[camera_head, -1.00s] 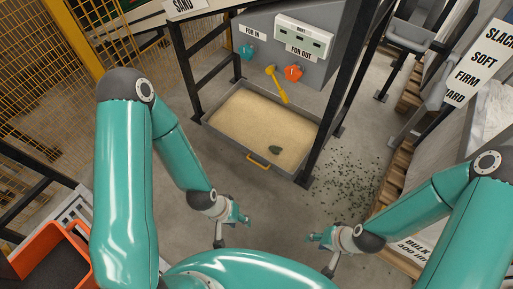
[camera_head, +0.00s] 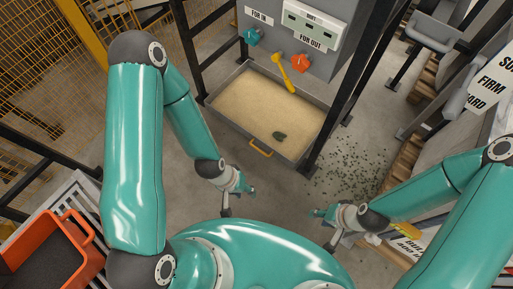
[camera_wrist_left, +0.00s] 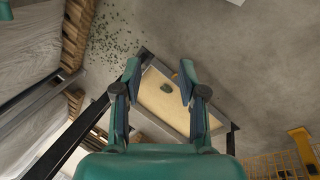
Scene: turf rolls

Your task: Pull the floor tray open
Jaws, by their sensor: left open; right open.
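The floor tray (camera_head: 231,121) is a shallow grey tray of sand on the floor, inside a dark frame under a grey machine. A yellow handle (camera_head: 260,148) sits on its front edge. A dark lump (camera_head: 280,135) lies on the sand near that edge. My left gripper (camera_head: 243,190) is open and empty, in front of the tray and apart from the handle. In the left wrist view, my left gripper's fingers (camera_wrist_left: 158,85) stand apart with the tray (camera_wrist_left: 150,60) beyond them. My right gripper (camera_head: 318,215) is open and empty, lower right of the tray.
The machine (camera_head: 345,12) has a teal knob (camera_head: 252,36), an orange knob (camera_head: 301,62) and a yellow lever (camera_head: 283,75). Dark crumbs (camera_head: 350,165) are scattered right of the tray. An orange bin (camera_head: 50,250) stands at lower left. Bare floor lies before the tray.

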